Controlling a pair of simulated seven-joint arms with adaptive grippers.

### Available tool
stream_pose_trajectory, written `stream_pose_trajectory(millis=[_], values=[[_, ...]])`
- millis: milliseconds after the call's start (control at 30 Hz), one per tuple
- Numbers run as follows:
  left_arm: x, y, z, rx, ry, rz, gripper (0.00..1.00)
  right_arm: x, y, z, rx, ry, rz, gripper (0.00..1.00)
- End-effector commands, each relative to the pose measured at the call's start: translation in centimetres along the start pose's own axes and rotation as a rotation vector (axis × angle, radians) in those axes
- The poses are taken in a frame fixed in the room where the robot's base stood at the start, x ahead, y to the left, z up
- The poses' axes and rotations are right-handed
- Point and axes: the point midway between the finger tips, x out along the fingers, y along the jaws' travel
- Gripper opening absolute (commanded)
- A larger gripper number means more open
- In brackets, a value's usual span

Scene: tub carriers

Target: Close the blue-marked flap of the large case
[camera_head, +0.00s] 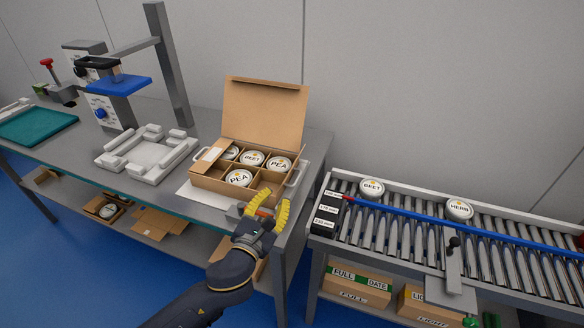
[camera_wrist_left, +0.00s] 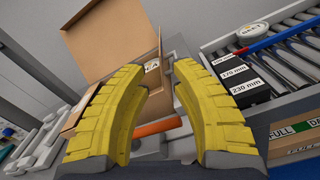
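The large case (camera_head: 222,184) is a cardboard box with dividers on the bench. Its big back lid (camera_head: 263,112) stands open, upright. In the left wrist view, the case's lid (camera_wrist_left: 112,38) shows beyond the fingers. An orange bar (camera_wrist_left: 158,127) shows between them; I cannot tell what it is. My right gripper is not in view.
A white tray with handles (camera_head: 208,196) lies under the case. A grey fixture (camera_head: 148,153) and a press with a blue plate (camera_head: 118,84) stand to the left. A roller conveyor (camera_head: 430,236) with two tubs and a blue rail is on the right, beyond a gap.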

Motion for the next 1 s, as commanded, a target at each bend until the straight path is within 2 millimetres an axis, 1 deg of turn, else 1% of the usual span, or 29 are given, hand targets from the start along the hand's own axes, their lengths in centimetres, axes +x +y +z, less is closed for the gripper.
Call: stream_pose_trajectory(millis=[33, 300, 600, 800, 1000], values=[[1.0, 0.0, 0.1, -0.001, -0.001, 0.002, 0.24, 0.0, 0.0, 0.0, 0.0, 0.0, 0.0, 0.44], [6.0, 0.1, 0.1, -0.001, -0.001, 0.003, 0.24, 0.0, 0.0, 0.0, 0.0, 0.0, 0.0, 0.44], [11.0, 0.1, 0.0, -0.002, 0.001, 0.002, 0.24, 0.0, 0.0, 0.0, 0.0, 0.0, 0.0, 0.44], [13.1, 0.1, -0.1, -0.001, 0.001, 0.001, 0.24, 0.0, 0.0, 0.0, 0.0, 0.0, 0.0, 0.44], [14.2, 0.1, 0.0, -0.002, 0.0, 0.001, 0.24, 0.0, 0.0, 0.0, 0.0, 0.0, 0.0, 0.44]])
